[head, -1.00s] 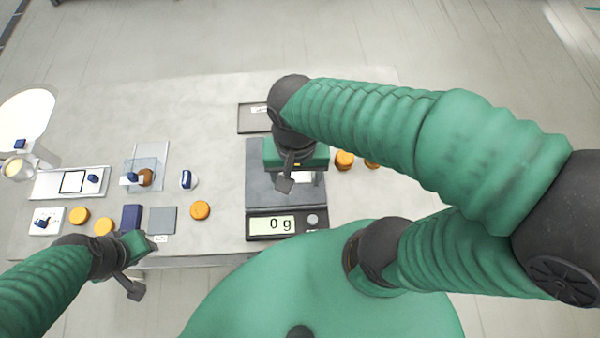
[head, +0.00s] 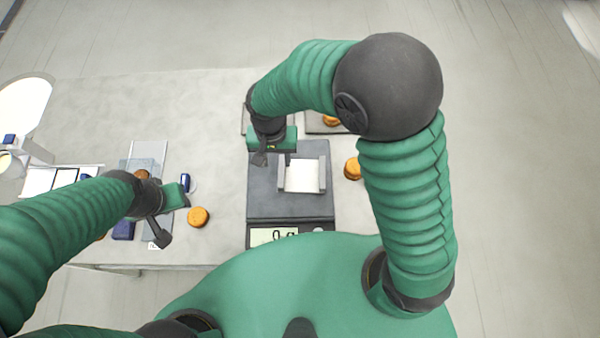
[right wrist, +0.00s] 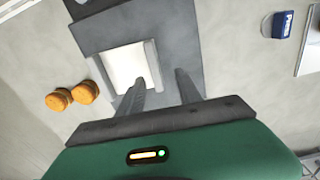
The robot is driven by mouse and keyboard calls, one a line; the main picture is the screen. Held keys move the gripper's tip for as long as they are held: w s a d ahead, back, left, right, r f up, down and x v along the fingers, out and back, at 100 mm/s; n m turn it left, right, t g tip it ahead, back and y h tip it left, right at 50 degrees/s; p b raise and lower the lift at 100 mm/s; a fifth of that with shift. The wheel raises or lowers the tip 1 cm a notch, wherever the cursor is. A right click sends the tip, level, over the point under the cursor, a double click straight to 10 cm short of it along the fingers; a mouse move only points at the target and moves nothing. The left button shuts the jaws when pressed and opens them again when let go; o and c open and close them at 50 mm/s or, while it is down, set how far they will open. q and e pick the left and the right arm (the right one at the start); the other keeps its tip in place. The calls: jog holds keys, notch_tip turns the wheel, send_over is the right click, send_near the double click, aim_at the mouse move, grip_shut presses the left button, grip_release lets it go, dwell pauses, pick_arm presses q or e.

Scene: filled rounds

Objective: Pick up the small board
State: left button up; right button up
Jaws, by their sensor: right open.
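A small white-topped board (head: 302,177) with grey raised sides lies on the dark plate of the scale (head: 262,208); I take it as the small board. It also shows in the right wrist view (right wrist: 127,66). My right gripper (head: 273,158) is open and empty, above the scale plate, to the left of and beyond the board in the head view. In the right wrist view its fingers (right wrist: 161,80) are beside the board, one finger overlapping its near corner. My left gripper (head: 170,219) hangs over the table's front left; its jaw opening is unclear.
An orange round (head: 353,168) stands right of the scale, another (head: 198,217) to its left. A dark tray (head: 318,129) with orange rounds lies behind, partly hidden by my right arm. A blue item (head: 123,230) and clear sheets crowd the left.

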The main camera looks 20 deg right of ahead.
aim_at(282, 170)
jog(key=shift+w+d+f, duration=0.15)
jog(key=shift+f, duration=0.4)
jog(key=shift+w+d+f, duration=0.15)
jog(key=shift+f, duration=0.4)
jog(key=f, duration=0.1)
jog(key=s+f, duration=0.1)
jog(key=d+f+p, duration=0.1)
jog(key=shift+s+f, duration=0.25)
jog(key=shift+f, duration=0.25)
jog(key=shift+w+a, duration=0.25)
jog(key=shift+a, duration=0.1)
jog(key=shift+c, duration=0.3)
jog(key=shift+a, duration=0.25)
jog(key=c, duration=0.5)
jog(key=shift+d, duration=0.15)
grip_shut()
pick_arm(q)
jog(key=shift+w+d+r, duration=0.2)
jog(key=shift+d+r, duration=0.4)
jog(key=shift+r, duration=0.05)
pick_arm(e)
jog(key=shift+d, duration=0.25)
